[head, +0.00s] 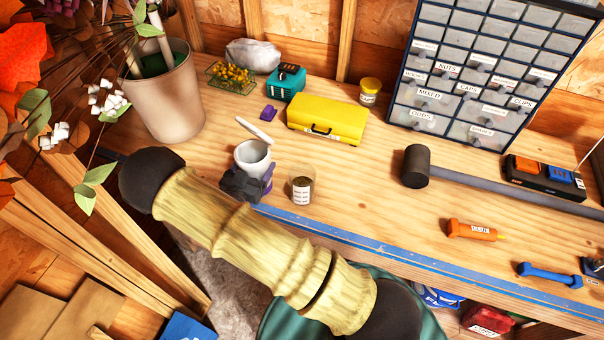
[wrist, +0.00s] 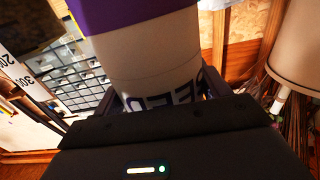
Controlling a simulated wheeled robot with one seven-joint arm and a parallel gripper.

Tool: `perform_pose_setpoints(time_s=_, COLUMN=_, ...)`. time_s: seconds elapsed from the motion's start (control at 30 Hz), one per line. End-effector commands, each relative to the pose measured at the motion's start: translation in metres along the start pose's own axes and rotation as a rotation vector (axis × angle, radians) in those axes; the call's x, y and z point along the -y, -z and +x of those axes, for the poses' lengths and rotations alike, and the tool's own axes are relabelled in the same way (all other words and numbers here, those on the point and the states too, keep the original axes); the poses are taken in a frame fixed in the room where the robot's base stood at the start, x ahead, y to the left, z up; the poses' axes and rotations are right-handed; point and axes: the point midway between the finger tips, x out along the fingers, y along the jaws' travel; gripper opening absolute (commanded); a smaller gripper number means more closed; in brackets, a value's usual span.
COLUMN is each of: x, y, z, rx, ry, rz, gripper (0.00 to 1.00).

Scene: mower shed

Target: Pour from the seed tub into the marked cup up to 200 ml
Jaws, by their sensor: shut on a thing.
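The seed tub (head: 252,158) is white with a purple band, its lid flipped up. It looks roughly upright at the bench's front edge. My gripper (head: 243,183) is shut around it from the near side. In the wrist view the tub (wrist: 145,60) fills the upper middle, with part of its "SEED" lettering showing. The marked cup (head: 301,186) stands just right of the tub, clear with a white label and brown contents. The cup (wrist: 14,68) also shows at the left of the wrist view with scale marks. I cannot read the fill level exactly. No falling stream shows.
A yellow toolbox (head: 327,119) and a yellow-lidded jar (head: 369,92) stand behind. A mallet (head: 416,166) lies to the right. A large planter (head: 166,92) stands at left. The bench just right of the cup is clear.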

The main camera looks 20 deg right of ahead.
Motion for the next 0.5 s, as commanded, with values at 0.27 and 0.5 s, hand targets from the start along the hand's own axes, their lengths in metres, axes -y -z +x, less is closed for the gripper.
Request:
perform_pose_setpoints(time_s=0.27, x=0.0, y=0.001, z=0.0, rx=-0.002, ry=0.0, rz=0.0, gripper=0.41)
perform_pose_setpoints(time_s=0.5, x=0.0, y=0.023, z=0.0, rx=-0.002, ry=-0.001, rz=0.002, gripper=0.41)
